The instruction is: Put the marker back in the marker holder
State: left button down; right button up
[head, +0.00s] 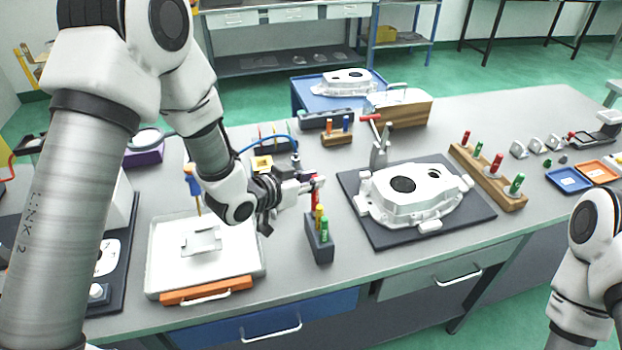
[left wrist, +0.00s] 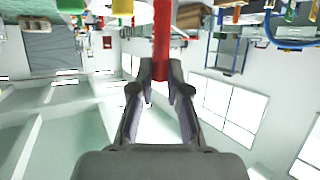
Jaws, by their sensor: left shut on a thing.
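The marker holder (head: 320,247) is a dark grey block near the front of the bench. A yellow marker (head: 320,213) and a green marker (head: 324,230) stand upright in it. My left gripper (head: 313,184) is shut on a red marker (head: 316,194) at the back end of the holder. The marker is roughly upright; I cannot tell whether its lower end is inside a hole. The left wrist view shows the red marker (left wrist: 162,35) between the two fingertips (left wrist: 162,78). My right arm shows at the right edge, but its gripper is out of view.
A casting (head: 415,197) sits on a dark mat (head: 470,222) to the right. A wooden rack (head: 487,178) with red and green items stands beyond. Bare bench lies around the holder.

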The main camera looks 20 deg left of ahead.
aim_at(313, 198)
pick_arm(q)
jog(key=shift+f+b, duration=2.1)
jog(key=shift+f, duration=0.65)
jog(key=c, duration=1.1)
grip_release()
jog(key=shift+o, duration=0.2)
jog(key=v, duration=1.2)
jog(key=shift+f, duration=0.1)
